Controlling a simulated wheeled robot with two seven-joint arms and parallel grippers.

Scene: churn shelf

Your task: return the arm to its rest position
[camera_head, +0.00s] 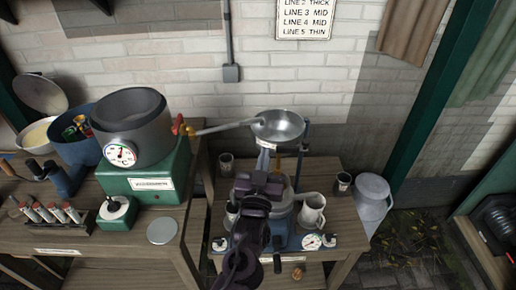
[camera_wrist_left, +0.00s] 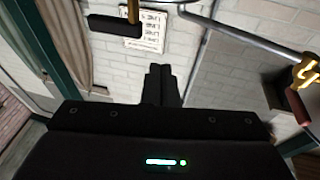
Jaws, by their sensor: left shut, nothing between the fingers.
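My left arm comes up from the bottom of the head view, and its dark left gripper (camera_head: 274,165) is over the right-hand wooden table. The gripper hides part of the metal apparatus (camera_head: 283,222) behind and below it. In the left wrist view the two black fingers of the left gripper (camera_wrist_left: 161,72) are together, with nothing between them. They point toward the white brick wall (camera_wrist_left: 205,75). My right gripper is in neither view.
A grey pot (camera_head: 130,125) sits on a green base (camera_head: 150,180) on the left table. A milk churn (camera_head: 371,197) stands right.

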